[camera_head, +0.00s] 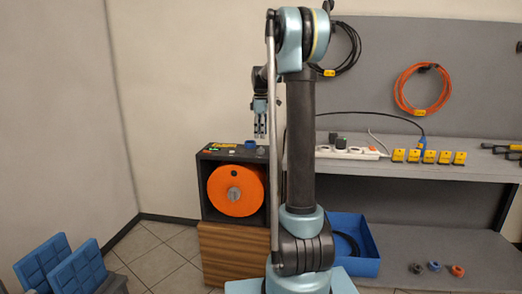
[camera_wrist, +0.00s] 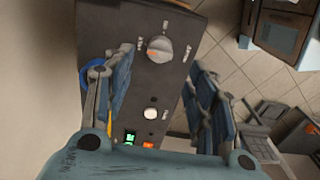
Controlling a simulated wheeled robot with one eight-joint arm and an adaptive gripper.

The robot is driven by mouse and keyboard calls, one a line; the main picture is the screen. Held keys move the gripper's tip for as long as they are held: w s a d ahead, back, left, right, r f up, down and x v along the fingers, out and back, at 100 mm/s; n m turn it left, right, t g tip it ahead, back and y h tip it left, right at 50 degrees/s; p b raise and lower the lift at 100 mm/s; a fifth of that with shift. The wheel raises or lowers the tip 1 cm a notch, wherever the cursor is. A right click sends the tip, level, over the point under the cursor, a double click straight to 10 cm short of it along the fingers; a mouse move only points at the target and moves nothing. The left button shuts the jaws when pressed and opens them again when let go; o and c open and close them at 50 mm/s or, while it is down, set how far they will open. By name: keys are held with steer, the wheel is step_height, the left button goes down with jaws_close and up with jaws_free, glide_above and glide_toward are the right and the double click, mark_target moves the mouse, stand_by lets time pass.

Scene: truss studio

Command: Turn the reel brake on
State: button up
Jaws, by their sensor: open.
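The cable reel unit is a dark box (camera_head: 209,184) with an orange reel (camera_head: 225,191) in its front, standing on a wooden cabinet. Its top panel (camera_wrist: 160,82) fills the middle of the wrist view. A round grey knob (camera_wrist: 160,48) with small labels around it sits there, with a white button (camera_wrist: 151,113), a green lit indicator (camera_wrist: 130,137) and an orange one (camera_wrist: 148,145). My gripper (camera_head: 260,136) points down above the panel. In the wrist view my gripper (camera_wrist: 165,72) is open and empty, its fingers on either side of the knob, apart from it.
A blue round thing (camera_wrist: 92,72) lies beside the left finger. A grey workbench (camera_head: 430,168) with a white power strip (camera_head: 345,152) and yellow blocks stands to the right. A blue bin (camera_head: 355,262) is below it. Blue crates (camera_head: 60,268) stand at lower left.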

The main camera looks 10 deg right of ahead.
mark_target(261, 147)
step_height(261, 147, down, 8)
steer(key=shift+f, duration=0.1)
stand_by(0.4)
